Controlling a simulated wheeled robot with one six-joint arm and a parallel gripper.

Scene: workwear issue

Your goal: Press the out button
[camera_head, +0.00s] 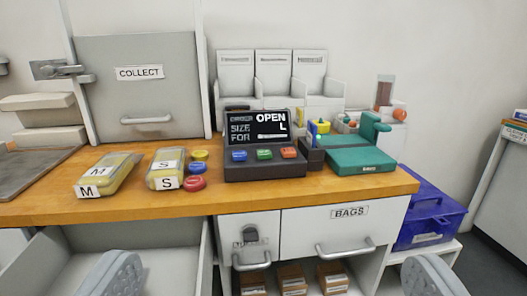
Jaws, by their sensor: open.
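A dark console (265,172) stands on the wooden counter, near the middle of the view. Its screen (257,126) shows "OPEN", "SIZE", "L" and "FOR". Below the screen are a blue button (239,155), a green button (264,153) and an orange-red button (289,152). Their labels are too small to read, so I cannot tell which one is the out button. My gripper (272,276) is open and empty, its two grey fingers wide apart at the bottom edge. It is in front of the counter and apart from the console.
The wooden counter (120,207) holds packets marked M (107,174) and S (166,168), coloured discs (195,183) and a teal device (360,160). A grey COLLECT hatch (140,95) stands behind. Below are a BAGS drawer (330,235) and a blue crate (428,222).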

